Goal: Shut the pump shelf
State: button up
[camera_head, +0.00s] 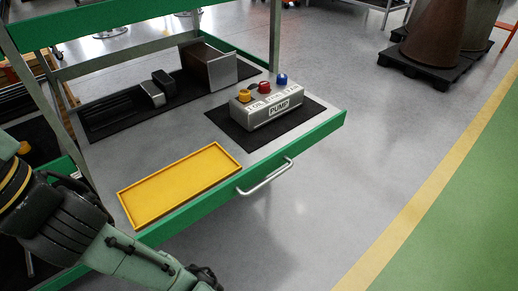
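The pump shelf (170,147) is a grey pull-out tray with a green front edge (320,128) and a silver bar handle (266,177). It stands out past the upright posts of a green frame. On it sits a grey box labelled PUMP (268,112) with yellow, red and blue caps, on a black mat. A shallow yellow tray (133,207) lies near the front edge. My gripper (205,278) is at the bottom edge of the view, below and left of the handle and apart from it. Its fingers are dark and partly cut off, so its opening is unclear.
A green upper beam (100,17) crosses above. Grey floor right of the shelf is clear. A black pallet (432,68) with a brown cone stands far right.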

aim_at(161, 153)
jog(key=j+u, duration=0.1)
jog(key=u, duration=0.3)
jog(key=j+u, duration=0.1)
jog(key=u, duration=0.3)
jog(key=i+j+u, duration=0.1)
jog(key=u, duration=0.25)
jog(key=i+j+z, duration=0.1)
jog(key=j, duration=0.15)
jog(key=i+j+z, duration=0.15)
jog(key=j+z, duration=0.15)
jog(key=z, duration=0.15)
jog(key=j+z, duration=0.1)
jog(key=z, duration=0.2)
